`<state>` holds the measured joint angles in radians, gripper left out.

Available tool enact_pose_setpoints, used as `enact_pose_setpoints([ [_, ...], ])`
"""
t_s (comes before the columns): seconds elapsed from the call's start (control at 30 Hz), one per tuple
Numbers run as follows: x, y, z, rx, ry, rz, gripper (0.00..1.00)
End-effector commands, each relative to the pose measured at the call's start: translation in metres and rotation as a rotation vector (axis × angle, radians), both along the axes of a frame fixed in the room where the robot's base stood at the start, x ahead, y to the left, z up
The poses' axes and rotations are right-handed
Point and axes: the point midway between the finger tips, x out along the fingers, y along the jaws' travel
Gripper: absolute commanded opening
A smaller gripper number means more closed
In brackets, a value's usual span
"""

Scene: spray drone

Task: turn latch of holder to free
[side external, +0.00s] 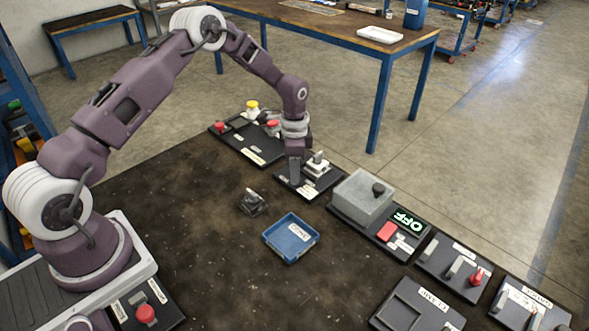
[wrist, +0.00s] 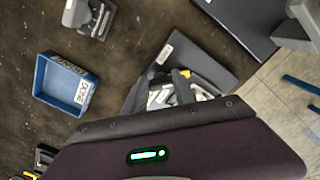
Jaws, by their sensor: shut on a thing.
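The holder is a small dark board (side external: 290,186) with pale grey metal parts (side external: 318,167) standing on it, in the middle of the side view. The board also shows in the wrist view, with a white label (wrist: 165,53) near its corner. My gripper (side external: 295,180) points down at the left part of this board. In the wrist view my gripper (wrist: 160,90) has its dark fingers around pale parts of the holder. It is shut on a part there, by its place the latch, which the fingers mostly hide. I cannot tell which way the latch is turned.
A blue tray (side external: 274,239) and a small dark grey fixture (side external: 252,203) stand left of the holder. A grey box (side external: 352,203) with a black knob and a green OFF display (side external: 404,220) stand close on the right. A board with red and yellow buttons (side external: 237,141) lies behind.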

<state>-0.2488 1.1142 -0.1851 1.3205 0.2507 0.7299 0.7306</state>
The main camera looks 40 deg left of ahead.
Motion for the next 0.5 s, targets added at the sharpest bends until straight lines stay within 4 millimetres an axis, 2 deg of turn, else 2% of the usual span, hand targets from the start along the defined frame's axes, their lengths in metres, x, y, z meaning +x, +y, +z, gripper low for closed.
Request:
enact_pose_setpoints([
  [0.5,-0.0006,-0.0026,0.0007,0.000,-0.002,0.467,0.00],
])
